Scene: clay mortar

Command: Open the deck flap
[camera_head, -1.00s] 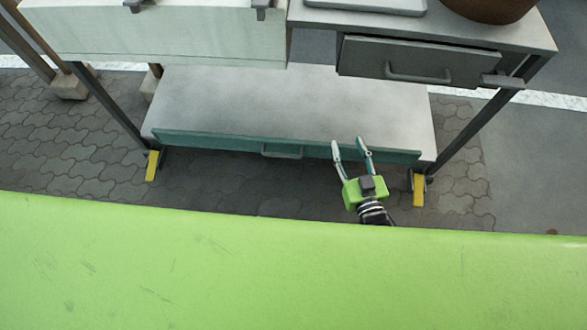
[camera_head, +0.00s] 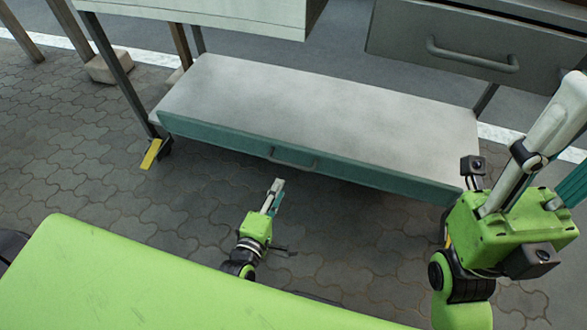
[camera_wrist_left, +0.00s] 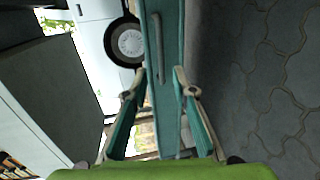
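The deck flap is a teal panel (camera_head: 380,182) along the front edge of the pale lower deck (camera_head: 310,105). Its grey bar handle (camera_head: 293,160) is at its middle. My left gripper (camera_head: 276,190) is in front of the flap, just below the handle in the head view. In the left wrist view the flap (camera_wrist_left: 164,95) runs between its spread fingers (camera_wrist_left: 157,80), with the handle (camera_wrist_left: 157,62) ahead; I see no grip on it. My right gripper (camera_head: 545,140) is large at the right, over the flap's right end.
Above the deck are a pale cabinet body (camera_head: 230,15) and a grey drawer (camera_head: 470,45) with a bar handle. A yellow caster lever (camera_head: 152,153) is at the left leg. Paving (camera_head: 80,140) in front of the deck is free. A car wheel (camera_wrist_left: 127,43) shows behind.

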